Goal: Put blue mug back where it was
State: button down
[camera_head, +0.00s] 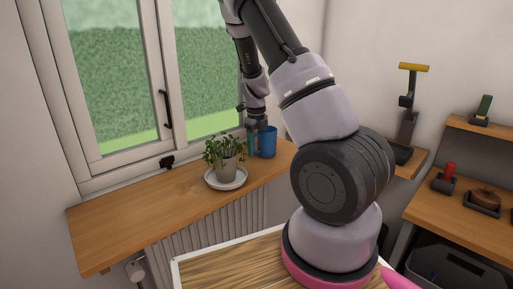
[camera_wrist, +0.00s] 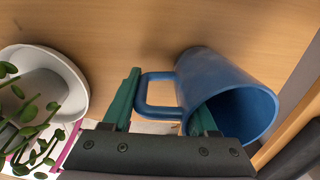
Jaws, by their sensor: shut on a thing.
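The blue mug (camera_head: 268,143) is upright at the right part of the wooden window sill (camera_head: 130,222), just right of the potted plant (camera_head: 226,168). I cannot tell whether its base touches the sill. My gripper (camera_head: 257,126) comes down from above at the mug's left side. In the wrist view my gripper (camera_wrist: 167,95) is shut on the blue mug (camera_wrist: 222,75). Its green left finger is outside the handle, and its right finger reaches into the mug's opening. The handle lies between the fingers. The right fingertip is partly hidden by the mug.
The plant's pot stands on a white saucer, close left of the mug; its leaves reach near my gripper in the wrist view (camera_wrist: 35,125). A closed window (camera_head: 150,80) is behind the sill. The sill's left part is clear. A workbench (camera_head: 470,215) with tools is at right.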

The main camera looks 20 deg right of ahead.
jog(key=shift+f, duration=0.1)
jog(key=shift+c, duration=0.9)
grip_release()
notch_tip(320, 180, up, 12)
jog(key=shift+a+r, duration=0.1)
jog(key=shift+r, duration=0.05)
jog(key=s+a+r+n+t+y, duration=0.1)
jog(key=s+a+r+n+t, duration=0.2)
jog(key=s+r+n, duration=0.7)
jog(key=s+a+r+n+t+y, duration=0.1)
jog(key=s+a+r+n+t, duration=0.3)
jog(key=s+n, duration=1.1)
jog(key=shift+a+r+n, duration=1.5)
jog(key=shift+r+n, duration=0.1)
jog(key=shift+r, duration=1.6)
